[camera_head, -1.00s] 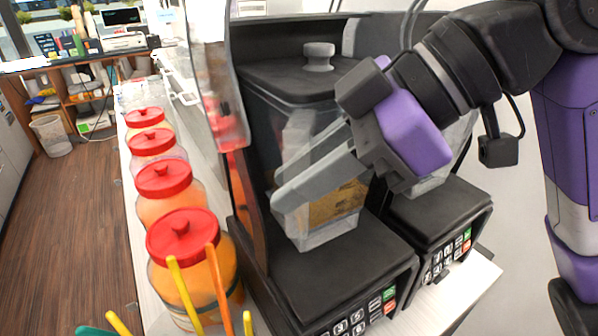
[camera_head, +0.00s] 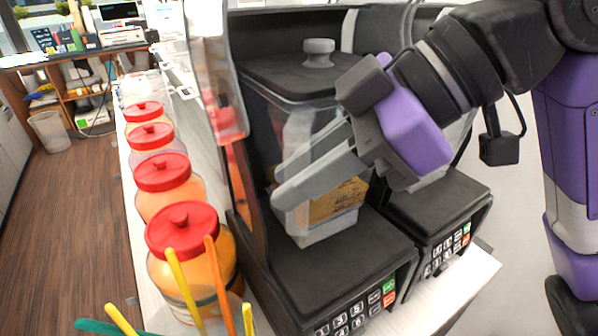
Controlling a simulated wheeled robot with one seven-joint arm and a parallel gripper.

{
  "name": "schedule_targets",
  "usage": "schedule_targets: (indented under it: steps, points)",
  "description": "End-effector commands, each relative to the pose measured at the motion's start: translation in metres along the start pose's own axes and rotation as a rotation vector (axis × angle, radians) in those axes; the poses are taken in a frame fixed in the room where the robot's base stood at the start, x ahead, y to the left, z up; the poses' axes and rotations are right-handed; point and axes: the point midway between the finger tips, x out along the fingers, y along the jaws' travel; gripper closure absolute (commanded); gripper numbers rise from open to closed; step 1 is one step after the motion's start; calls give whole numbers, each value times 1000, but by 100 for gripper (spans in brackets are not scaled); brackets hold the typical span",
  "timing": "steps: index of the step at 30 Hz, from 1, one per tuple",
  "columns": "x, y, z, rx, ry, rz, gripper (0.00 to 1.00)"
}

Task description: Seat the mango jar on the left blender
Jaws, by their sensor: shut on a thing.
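The mango jar (camera_head: 336,206) is a clear blender jar with orange-brown contents and a black lid with a grey knob (camera_head: 318,52). It stands upright over the black base of the left blender (camera_head: 340,268), inside its dark housing. I cannot tell whether its foot is fully down on the base. My gripper (camera_head: 284,190) reaches in from the right and is shut on the jar, its grey fingers across the jar's front. The fingers and wrist hide part of the jar's middle and right side.
The right blender (camera_head: 437,215) stands close on the right, partly behind my wrist. Several red-lidded jars (camera_head: 187,260) line the counter on the left. Coloured sticks (camera_head: 184,290) rise at the lower left. A clear panel (camera_head: 214,80) hangs at the left blender's left edge.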

Motion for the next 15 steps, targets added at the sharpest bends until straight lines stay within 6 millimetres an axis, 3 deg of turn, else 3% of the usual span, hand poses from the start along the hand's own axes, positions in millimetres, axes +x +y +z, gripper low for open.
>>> schedule_targets:
  steps: [12,13,15]
  points:
    - [1,0,1,-2,3,3,100]
    - [1,0,1,-2,3,3,76]
    - [1,0,1,-2,2,3,63]
